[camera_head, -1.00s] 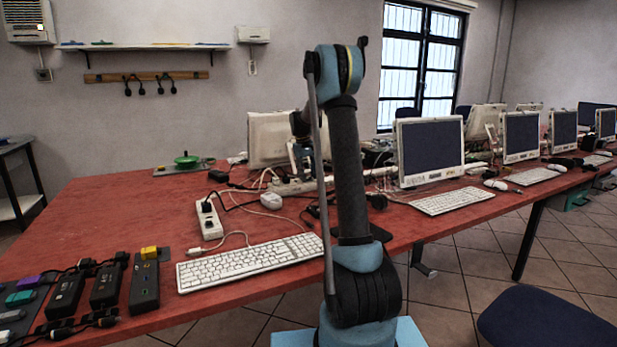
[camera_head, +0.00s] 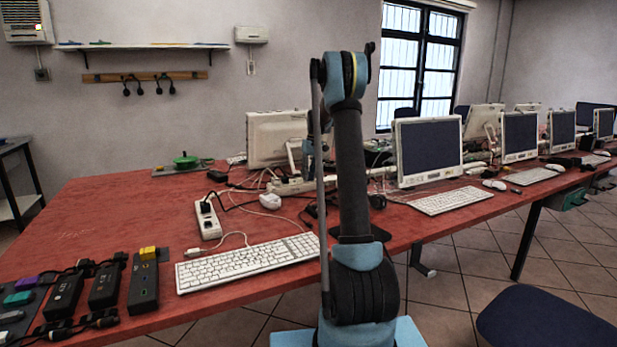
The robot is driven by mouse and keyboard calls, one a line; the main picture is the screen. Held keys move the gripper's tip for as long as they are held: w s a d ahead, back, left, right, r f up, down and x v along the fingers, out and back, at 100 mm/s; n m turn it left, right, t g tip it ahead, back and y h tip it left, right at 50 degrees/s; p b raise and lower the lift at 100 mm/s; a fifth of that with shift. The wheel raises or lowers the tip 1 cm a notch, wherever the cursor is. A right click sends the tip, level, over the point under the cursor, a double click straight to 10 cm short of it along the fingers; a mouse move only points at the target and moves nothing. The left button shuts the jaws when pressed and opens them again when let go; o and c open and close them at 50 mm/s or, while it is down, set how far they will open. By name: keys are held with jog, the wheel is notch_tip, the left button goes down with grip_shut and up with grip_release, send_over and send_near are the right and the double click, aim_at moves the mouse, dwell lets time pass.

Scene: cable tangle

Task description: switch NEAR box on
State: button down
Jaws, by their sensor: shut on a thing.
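I cannot read a NEAR label on anything. Several dark boxes lie at the table's front left: one with a yellow block on its far end (camera_head: 143,288), one beside it (camera_head: 105,288), and another further left (camera_head: 64,297). Black cables run around them. A white power strip (camera_head: 208,220) with plugs in it lies behind the keyboard. My arm stands upright in front of the table. Its blue far part shows only as a sliver beside the upright link, in front of the back monitor. My gripper is hidden behind my arm.
A white keyboard (camera_head: 246,262) lies along the table's front edge. A white mouse (camera_head: 270,201) and loose cables lie behind it. Monitors (camera_head: 428,150) line the right side. A dark blue chair (camera_head: 548,318) stands at front right. The red table's left part (camera_head: 100,215) is clear.

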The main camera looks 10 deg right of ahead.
jog(key=shift+d, duration=0.15)
jog(key=c, duration=1.4)
grip_release()
jog(key=shift+c, duration=0.2)
notch_tip(320, 180, up, 12)
jog(key=d, duration=0.2)
jog(key=shift+w+f, duration=0.15)
jog(key=shift+w, duration=0.25)
jog(key=shift+s, duration=0.1)
